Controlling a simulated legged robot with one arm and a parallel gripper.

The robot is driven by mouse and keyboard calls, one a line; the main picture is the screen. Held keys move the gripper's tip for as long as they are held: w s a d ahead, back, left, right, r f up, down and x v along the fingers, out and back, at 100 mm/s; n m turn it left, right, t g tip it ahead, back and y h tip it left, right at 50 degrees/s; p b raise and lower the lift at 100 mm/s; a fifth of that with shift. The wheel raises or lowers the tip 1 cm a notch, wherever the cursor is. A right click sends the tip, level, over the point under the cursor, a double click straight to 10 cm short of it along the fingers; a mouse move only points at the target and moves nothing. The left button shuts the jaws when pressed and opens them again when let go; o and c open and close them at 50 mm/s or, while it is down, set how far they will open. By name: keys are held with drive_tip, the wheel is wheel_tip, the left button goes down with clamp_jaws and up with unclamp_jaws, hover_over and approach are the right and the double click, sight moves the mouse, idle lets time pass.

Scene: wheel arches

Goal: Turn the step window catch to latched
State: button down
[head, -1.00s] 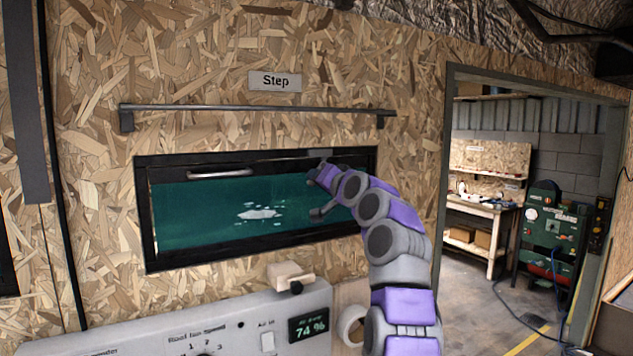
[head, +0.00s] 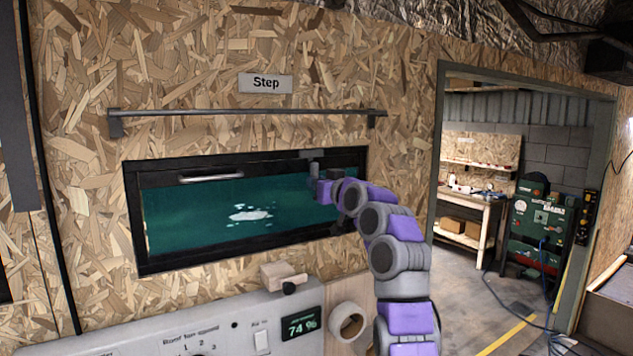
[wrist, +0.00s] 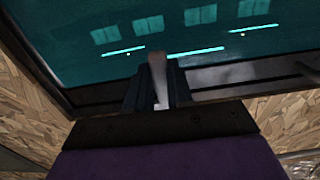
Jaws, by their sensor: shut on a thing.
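The step window (head: 160,215) is a wide, dark-framed window with green glass, under the "Step" sign (head: 265,83). In the wrist view, its catch (wrist: 157,72) is a pale, narrow lever standing between my two dark fingers. My gripper (wrist: 158,88) is shut on this lever, close to the dark frame edge. In the head view, my gripper (head: 318,181) is at the right part of the window, in front of the glass. My wrist and fingers largely hide the catch there, so its exact angle cannot be told.
A metal rail (head: 240,112) runs above the window, and a pale bar handle (head: 210,178) sits at its upper left. Below is a control panel (head: 215,335) with a wooden block (head: 284,275) and a roll (head: 347,320). An open doorway is at right.

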idle(0.5)
drive_tip(key=c, duration=1)
unclamp_jaws()
drive_tip(key=shift+s+d, duration=0.1)
drive_tip(key=b+v, duration=1.1)
drive_tip(key=v, duration=0.6)
drive_tip(key=shift+d, duration=0.1)
